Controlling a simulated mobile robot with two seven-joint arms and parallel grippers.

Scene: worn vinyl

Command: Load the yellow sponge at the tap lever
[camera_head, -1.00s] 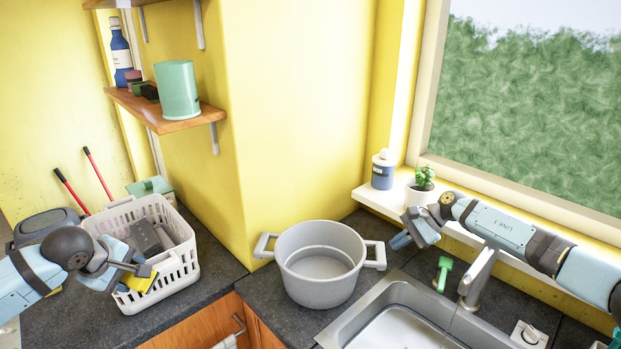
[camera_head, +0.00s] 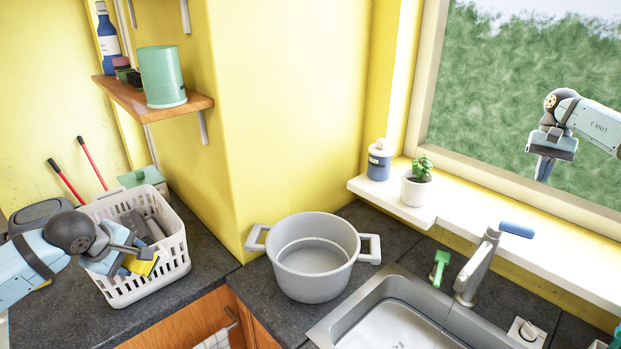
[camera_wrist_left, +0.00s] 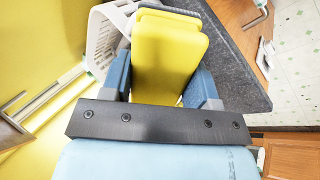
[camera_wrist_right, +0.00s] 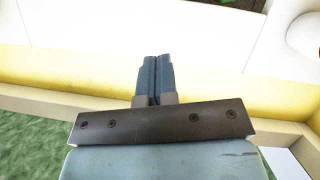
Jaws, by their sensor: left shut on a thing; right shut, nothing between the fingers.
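My left gripper (camera_head: 136,255) is shut on the yellow sponge (camera_head: 143,267) at the front of the white basket. In the left wrist view the sponge (camera_wrist_left: 168,55) fills the space between the blue fingers (camera_wrist_left: 160,85). The tap (camera_head: 474,272) stands behind the sink, and its blue lever (camera_head: 516,230) sticks out to the right at the top. My right gripper (camera_head: 543,170) is shut and empty, high in front of the window, to the upper right of the lever. Its fingers (camera_wrist_right: 154,80) are together in the right wrist view.
A grey pot (camera_head: 315,285) stands between basket (camera_head: 150,289) and sink (camera_head: 350,318). A green-handled item (camera_head: 439,268) stands left of the tap. The sill (camera_head: 490,222) holds a blue bottle (camera_head: 379,162) and a potted plant (camera_head: 416,184). Shelves (camera_head: 140,98) hang above the basket.

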